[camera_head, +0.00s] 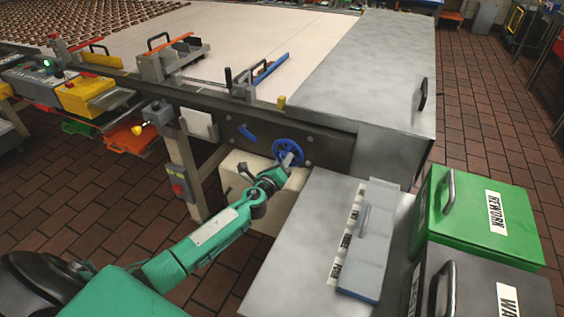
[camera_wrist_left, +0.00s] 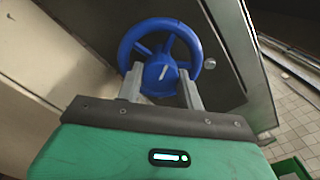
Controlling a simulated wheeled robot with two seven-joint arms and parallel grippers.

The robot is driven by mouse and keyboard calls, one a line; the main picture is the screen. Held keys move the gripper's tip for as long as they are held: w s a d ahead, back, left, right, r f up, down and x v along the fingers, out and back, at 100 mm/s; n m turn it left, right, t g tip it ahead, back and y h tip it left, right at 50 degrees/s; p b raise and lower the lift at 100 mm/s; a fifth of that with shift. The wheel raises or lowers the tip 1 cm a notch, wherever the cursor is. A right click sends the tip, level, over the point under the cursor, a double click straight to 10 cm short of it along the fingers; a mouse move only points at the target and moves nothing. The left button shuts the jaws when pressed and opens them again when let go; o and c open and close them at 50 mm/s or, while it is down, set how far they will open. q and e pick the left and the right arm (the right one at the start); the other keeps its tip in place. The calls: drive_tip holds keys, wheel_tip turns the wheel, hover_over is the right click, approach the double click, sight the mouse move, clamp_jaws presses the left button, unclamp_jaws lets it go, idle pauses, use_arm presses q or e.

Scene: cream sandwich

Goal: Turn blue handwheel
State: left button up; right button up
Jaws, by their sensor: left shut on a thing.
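The blue handwheel (camera_head: 287,150) is mounted on the side of the conveyor frame in the head view. In the left wrist view the handwheel (camera_wrist_left: 160,62) shows its rim, spokes and a hub with a white mark. My left gripper (camera_head: 287,162) reaches up to the wheel from the left. In the left wrist view my left gripper (camera_wrist_left: 160,85) has one finger on either side of the lower part of the hub, shut on the wheel. The lower rim is hidden behind the fingers and the gripper body. My right gripper is not in view.
A blue lever (camera_head: 248,134) sits left of the wheel. A grey metal housing (camera_head: 365,75) stands right of it. A grey cabinet (camera_head: 310,225), a green REWORK box (camera_head: 475,215) and a dark box (camera_head: 480,290) stand at the front right.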

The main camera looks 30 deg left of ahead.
use_arm(q)
drive_tip(key=shift+f, duration=0.1)
drive_tip(key=o, duration=1)
drive_tip(key=shift+s, duration=0.15)
drive_tip(key=s, duration=1.3)
drive_tip(key=shift+s+d+b, duration=0.3)
drive_tip(key=shift+d+b, duration=0.05)
drive_tip(key=shift+d, duration=0.05)
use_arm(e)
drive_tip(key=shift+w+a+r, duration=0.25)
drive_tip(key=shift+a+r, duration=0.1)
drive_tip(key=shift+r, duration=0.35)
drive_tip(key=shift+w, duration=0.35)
